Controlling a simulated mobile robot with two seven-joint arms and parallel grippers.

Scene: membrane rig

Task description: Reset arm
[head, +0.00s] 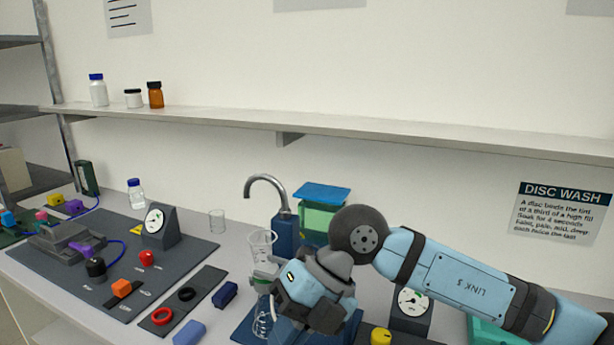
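My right arm comes in from the right and reaches across the bench. Its gripper (265,281) is at a clear glass vessel with markings (262,243), in front of the tap. The fingertips overlap the middle of the glass, which appears upright. I cannot tell whether they are closed on it or only beside it. The gripper body hides part of what lies behind. My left gripper is not in view.
A second gauge (411,302) stands below my arm.

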